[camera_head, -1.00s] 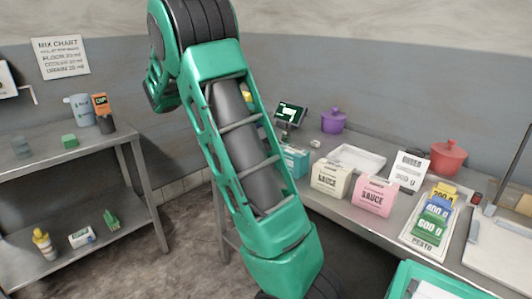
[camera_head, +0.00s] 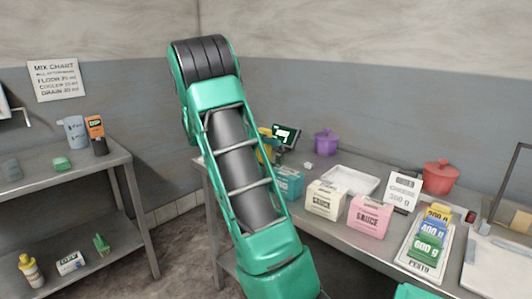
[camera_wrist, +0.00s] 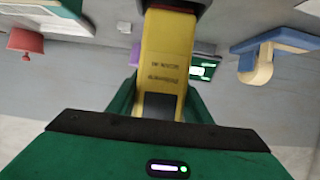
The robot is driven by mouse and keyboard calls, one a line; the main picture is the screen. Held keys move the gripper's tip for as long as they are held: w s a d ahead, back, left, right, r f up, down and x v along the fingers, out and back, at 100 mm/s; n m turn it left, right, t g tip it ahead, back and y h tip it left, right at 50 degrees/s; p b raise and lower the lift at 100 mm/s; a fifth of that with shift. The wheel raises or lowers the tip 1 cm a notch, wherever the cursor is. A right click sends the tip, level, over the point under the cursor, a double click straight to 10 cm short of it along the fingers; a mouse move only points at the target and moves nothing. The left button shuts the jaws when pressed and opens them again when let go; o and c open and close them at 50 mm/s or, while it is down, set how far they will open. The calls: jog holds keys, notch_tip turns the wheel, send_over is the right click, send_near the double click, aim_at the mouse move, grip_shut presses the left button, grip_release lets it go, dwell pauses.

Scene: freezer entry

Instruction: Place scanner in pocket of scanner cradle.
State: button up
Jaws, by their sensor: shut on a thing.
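In the wrist view a yellow body with dark lettering (camera_wrist: 165,62) stands between my green fingers; I take it to be the scanner. My gripper (camera_wrist: 160,100) is shut on it. In the head view a small yellow and green patch (camera_head: 265,147) shows past the edge of my arm, near the lit screen; it looks like the gripper and the held scanner, mostly hidden. I cannot make out the scanner cradle for certain. A blue piece with a tan curved part (camera_wrist: 262,58) at the right of the wrist view is not clearly identifiable.
On the counter are a lit screen (camera_head: 286,135), purple pot (camera_head: 326,143), teal box (camera_head: 289,182), white tray (camera_head: 350,180), cream carton (camera_head: 325,200), pink carton (camera_head: 369,214) and red pot (camera_head: 441,177). A metal shelf unit (camera_head: 128,160) stands at the left.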

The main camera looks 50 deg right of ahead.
aim_at(268, 149)
jog(key=shift+d+f, duration=0.1)
jog(key=shift+f, duration=1.95)
jog(key=shift+f, duration=0.1)
jog(key=o, duration=1.2)
jog(key=v, duration=1.2)
jog(key=s+a+f+n+y, duration=0.2)
jog(key=s+a+n+y, duration=0.2)
jog(key=s+a, duration=0.5)
jog(key=s+a+f+n+t+y, duration=0.1)
jog(key=s+a+f+n+y, duration=0.2)
jog(key=s+a, duration=0.7)
jog(key=s+a+f+n+y, duration=0.2)
jog(key=s+a+n+y, duration=0.3)
jog(key=s+a, duration=0.4)
jog(key=shift+s+a+f+n+y, duration=0.25)
jog(key=shift+a+n+y, duration=0.15)
jog(key=shift+a+y, duration=0.5)
